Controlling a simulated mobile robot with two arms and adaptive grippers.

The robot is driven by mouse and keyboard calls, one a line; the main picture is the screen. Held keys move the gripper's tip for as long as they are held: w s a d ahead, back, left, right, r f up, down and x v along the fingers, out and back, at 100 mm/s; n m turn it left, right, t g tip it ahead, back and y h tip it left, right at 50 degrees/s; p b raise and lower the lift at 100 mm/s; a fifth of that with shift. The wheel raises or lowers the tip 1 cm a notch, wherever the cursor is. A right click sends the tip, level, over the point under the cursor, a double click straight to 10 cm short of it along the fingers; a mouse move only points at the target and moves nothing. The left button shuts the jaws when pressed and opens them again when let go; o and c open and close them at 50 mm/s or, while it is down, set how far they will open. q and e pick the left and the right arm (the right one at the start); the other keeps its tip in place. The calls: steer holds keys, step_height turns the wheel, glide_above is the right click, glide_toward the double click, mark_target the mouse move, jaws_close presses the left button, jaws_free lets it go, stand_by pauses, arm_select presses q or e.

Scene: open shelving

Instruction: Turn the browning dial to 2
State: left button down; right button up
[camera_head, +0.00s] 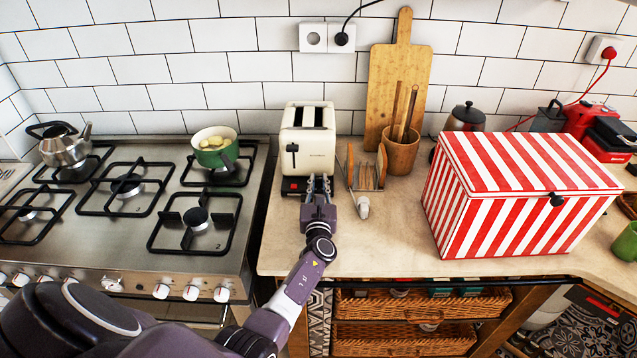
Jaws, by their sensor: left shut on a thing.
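The cream toaster (308,150) stands on the counter between the stove and the wooden board. Its two slots face up, and a dark lever shows on the left of its front. A dark strip with a red spot runs along its base. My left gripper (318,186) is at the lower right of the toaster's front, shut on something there. The browning dial is hidden behind the fingers, so its setting cannot be read. My right gripper is not in view.
A toast rack (365,168) stands just right of the toaster, with a small pale object (363,207) before it. A red-striped box (520,190) fills the right counter. The stove (125,235) is at left, with a kettle (66,147) and green pot (215,155).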

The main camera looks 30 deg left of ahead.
arm_select(q)
steer(key=c, duration=2.1)
jaws_free()
steer(key=shift+s+d, duration=0.1)
steer(key=v, duration=1.2)
